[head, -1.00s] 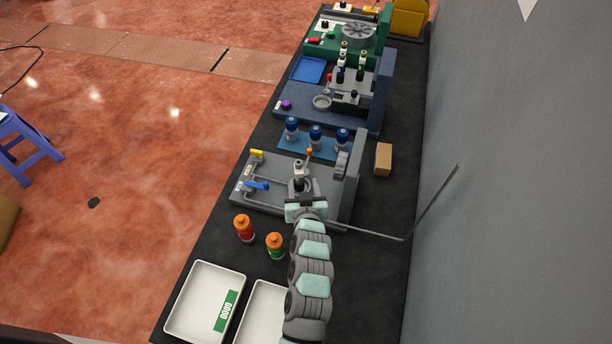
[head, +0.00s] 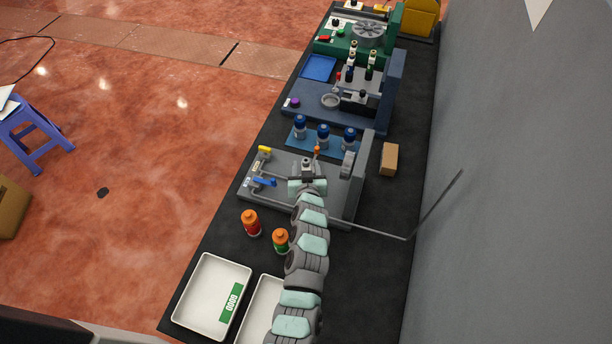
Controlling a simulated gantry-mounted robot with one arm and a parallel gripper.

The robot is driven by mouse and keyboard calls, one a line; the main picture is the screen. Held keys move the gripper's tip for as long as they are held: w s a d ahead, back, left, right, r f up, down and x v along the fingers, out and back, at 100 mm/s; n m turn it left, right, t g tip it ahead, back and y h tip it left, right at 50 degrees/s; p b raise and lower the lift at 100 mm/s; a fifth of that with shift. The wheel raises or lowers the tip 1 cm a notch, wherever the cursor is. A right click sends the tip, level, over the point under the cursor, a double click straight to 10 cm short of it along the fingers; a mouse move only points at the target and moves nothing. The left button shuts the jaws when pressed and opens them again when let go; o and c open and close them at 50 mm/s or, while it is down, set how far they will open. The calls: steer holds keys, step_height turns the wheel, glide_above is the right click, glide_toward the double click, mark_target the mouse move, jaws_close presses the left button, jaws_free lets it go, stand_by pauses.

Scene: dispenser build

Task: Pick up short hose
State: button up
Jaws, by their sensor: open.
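My gripper (head: 307,174) is over the grey fixture (head: 334,207) in the middle of the bench. Its jaws are small and partly hidden by my wrist; they are open. A small orange-tipped piece (head: 317,150) stands just beyond the gripper, and I cannot tell whether it touches the jaws. I cannot clearly make out the short hose; it may be hidden by the gripper or too small to tell. The fixture carries a yellow-handled part (head: 264,150) and a blue-handled part (head: 266,182) on its left side.
An orange-capped red bottle (head: 251,223) and a green one (head: 281,241) stand in front. White trays (head: 178,321) lie nearest. Blue-capped jars (head: 323,137) stand behind the fixture. A cardboard box (head: 389,160) is at right. A thin bent rod (head: 437,202) runs near the wall.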

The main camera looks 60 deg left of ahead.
steer(key=shift+c, duration=0.3)
jaws_close()
stand_by(0.3)
stand_by(0.8)
